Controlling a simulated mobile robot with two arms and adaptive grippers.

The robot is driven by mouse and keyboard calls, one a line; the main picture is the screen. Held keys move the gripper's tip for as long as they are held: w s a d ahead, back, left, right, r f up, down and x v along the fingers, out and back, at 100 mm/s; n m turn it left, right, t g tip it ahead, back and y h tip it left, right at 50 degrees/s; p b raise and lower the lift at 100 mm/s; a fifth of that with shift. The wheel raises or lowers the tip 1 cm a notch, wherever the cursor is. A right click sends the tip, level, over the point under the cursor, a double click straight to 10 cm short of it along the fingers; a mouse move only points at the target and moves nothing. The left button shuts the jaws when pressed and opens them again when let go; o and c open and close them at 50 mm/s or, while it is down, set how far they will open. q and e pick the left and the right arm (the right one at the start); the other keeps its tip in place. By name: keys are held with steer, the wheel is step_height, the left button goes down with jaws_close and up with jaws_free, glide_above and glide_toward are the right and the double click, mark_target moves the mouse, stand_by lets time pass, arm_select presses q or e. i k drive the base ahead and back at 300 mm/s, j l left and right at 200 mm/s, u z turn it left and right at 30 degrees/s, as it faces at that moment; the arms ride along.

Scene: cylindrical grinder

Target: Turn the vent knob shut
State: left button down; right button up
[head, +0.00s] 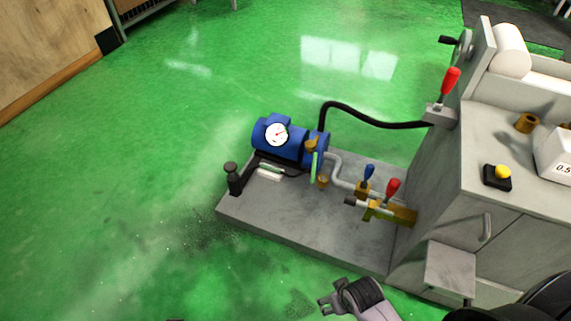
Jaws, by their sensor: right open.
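A blue pump (290,141) with a round white dial gauge (277,133) sits on a grey base plate. I cannot tell for sure which part is the vent knob. A small brass knob-like fitting (312,144) is at the pump's right end, and a brass piece (322,181) is below it. A dark round-topped post (232,176) stands at the plate's left corner. My right gripper (324,303) is open and empty at the bottom, in front of the plate and apart from all these parts. My left gripper is out of view.
A blue-handled valve (369,173) and a red-handled valve (392,188) sit on pipes at the plate's right. A black hose (378,121) arches to the grey machine cabinet (480,240). A small grey step (450,268) juts out. Green floor is free at left.

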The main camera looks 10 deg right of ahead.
mark_target(309, 145)
steer(key=i+z, duration=0.1)
steer(key=z, duration=0.7)
steer(key=i+j+z, duration=0.1)
steer(key=z, duration=0.3)
steer(key=j+z, duration=0.1)
steer(key=z, duration=0.3)
steer(key=i+j+z, duration=0.1)
steer(key=z, duration=0.3)
